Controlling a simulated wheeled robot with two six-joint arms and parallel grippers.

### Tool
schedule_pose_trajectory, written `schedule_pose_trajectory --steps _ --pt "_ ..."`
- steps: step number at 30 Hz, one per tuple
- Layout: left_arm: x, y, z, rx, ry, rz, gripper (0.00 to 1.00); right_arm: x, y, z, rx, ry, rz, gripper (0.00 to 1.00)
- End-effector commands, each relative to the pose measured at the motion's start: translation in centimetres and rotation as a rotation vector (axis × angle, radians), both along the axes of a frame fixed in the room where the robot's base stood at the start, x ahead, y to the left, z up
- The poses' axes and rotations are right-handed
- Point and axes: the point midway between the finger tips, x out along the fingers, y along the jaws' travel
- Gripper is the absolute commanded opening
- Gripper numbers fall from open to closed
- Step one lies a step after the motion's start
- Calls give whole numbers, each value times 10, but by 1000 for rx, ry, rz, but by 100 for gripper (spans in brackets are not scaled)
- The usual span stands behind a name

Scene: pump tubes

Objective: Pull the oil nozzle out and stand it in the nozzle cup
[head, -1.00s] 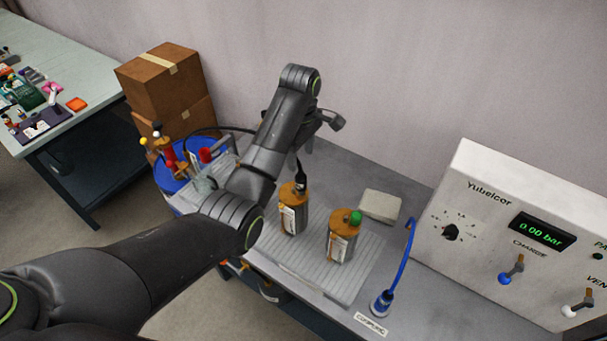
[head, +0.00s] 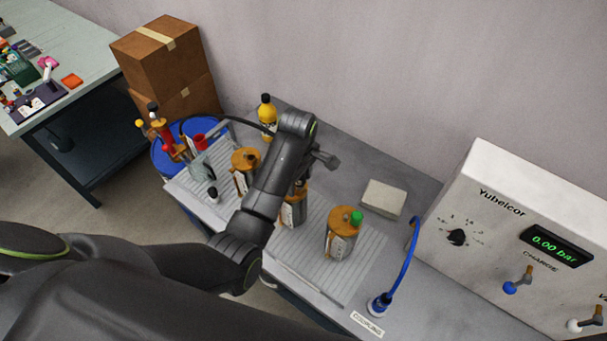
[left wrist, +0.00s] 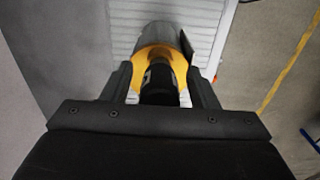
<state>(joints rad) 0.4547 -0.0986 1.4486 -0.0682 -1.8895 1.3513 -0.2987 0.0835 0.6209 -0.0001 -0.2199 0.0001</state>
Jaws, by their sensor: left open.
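The oil nozzle (left wrist: 158,84) is black and stands in the orange top of the middle grey tube (head: 292,212). My left gripper (left wrist: 163,78) is open, with one finger on each side of the nozzle. In the head view my left arm covers most of the gripper and the nozzle. I cannot tell whether the fingers touch it. A small red cup (head: 199,142) stands at the left, by the blue drum; I cannot tell for sure that it is the nozzle cup. My right gripper is not in view.
More orange-topped tubes stand left (head: 244,172) and right (head: 340,237), the right one green-capped. A yellow bottle (head: 267,112) stands behind.

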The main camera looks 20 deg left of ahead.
Motion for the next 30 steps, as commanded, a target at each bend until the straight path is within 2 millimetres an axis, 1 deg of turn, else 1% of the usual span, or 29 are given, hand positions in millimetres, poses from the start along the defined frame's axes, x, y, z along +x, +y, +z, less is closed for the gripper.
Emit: schedule_pose_trajectory --steps 8,11,20,21,27,30 --pt "-1 0 -1 0 -1 1 54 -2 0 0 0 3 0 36" --pt "-1 0 -1 0 -1 1 43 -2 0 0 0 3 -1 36" --pt "0 0 -1 0 -1 1 4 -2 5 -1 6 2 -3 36" --pt "0 0 -1 0 -1 1 24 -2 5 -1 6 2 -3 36" --pt "0 0 -1 0 -1 1 0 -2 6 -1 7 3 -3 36" --pt "0 0 -1 0 -1 1 0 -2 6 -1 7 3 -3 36"
